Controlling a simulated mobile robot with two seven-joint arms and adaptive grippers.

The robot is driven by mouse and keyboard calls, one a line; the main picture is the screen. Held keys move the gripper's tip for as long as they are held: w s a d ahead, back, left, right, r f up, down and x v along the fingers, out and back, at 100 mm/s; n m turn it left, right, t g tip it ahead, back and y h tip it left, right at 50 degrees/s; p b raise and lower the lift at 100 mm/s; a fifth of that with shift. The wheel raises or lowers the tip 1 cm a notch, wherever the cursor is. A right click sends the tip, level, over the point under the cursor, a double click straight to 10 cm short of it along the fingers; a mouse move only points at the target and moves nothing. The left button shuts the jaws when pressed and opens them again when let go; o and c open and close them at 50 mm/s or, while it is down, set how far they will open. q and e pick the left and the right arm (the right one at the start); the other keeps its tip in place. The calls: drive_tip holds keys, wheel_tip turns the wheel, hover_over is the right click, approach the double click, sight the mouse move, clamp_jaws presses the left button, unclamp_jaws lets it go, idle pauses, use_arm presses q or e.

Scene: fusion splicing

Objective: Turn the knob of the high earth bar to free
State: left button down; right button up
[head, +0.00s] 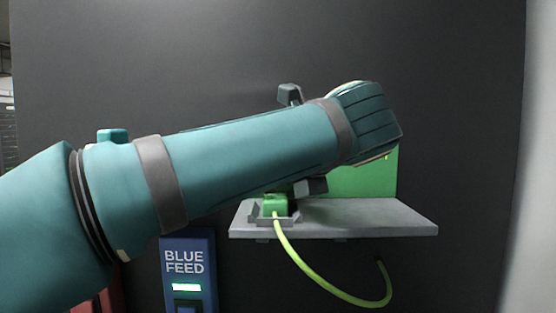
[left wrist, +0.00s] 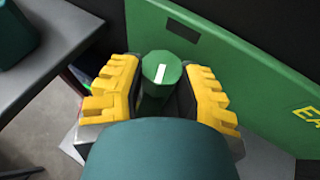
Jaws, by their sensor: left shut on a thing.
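In the left wrist view, the green knob (left wrist: 161,82) with a white mark on its face stands between the two yellow-padded fingers of my left gripper (left wrist: 160,72). The mark runs nearly up and down in the picture, slightly tilted. The gripper is shut on the knob's sides. Behind it is the green earth bar panel (left wrist: 238,75) with yellow lettering, mostly cut off. In the head view, my left arm covers the knob and most of the panel (head: 372,182); the fingertips are hidden. My right gripper is in neither view.
A grey shelf (head: 405,219) juts out under the green panel. A green plug (head: 275,205) sits in a grey holder on it, with a yellow-green cable (head: 313,281) hanging below. A blue box (head: 187,260) marked BLUE FEED, with a lit green display, is at the lower left.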

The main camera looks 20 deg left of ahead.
use_arm(q)
drive_tip(key=c, duration=0.6)
unclamp_jaws()
drive_tip(key=shift+o, duration=0.2)
drive_tip(key=v, duration=1.2)
drive_tip(key=shift+a, duration=0.15)
